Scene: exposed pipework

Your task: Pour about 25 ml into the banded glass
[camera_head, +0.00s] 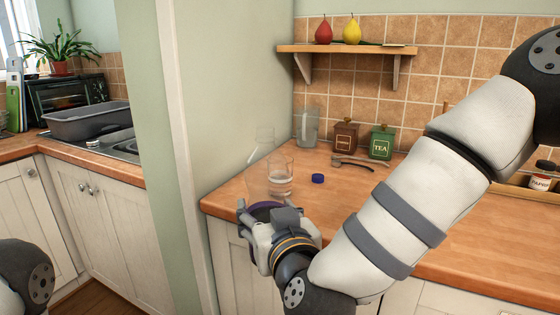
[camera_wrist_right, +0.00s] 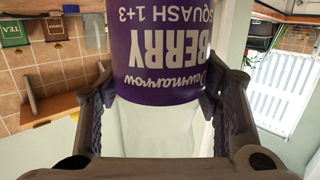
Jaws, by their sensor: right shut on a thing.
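My right gripper (camera_head: 258,210) is shut around a clear bottle (camera_head: 262,160) at the front left of the counter. Its purple label (camera_wrist_right: 165,52), reading "Berry squash 1+3", fills the top of the right wrist view between the fingers. The bottle's narrow neck points up and looks open. A clear glass (camera_head: 284,182) stands just right of the bottle and partly overlaps it in the picture. A second, taller clear glass (camera_head: 308,127) stands at the back by the wall. My left gripper is out of view.
A blue cap (camera_head: 318,178) lies on the wooden counter (camera_head: 345,205) right of the near glass. A brown canister (camera_head: 345,137), a green tea canister (camera_head: 381,143) and spoon-like utensils (camera_head: 350,161) are behind. A shelf (camera_head: 345,49) hangs above.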

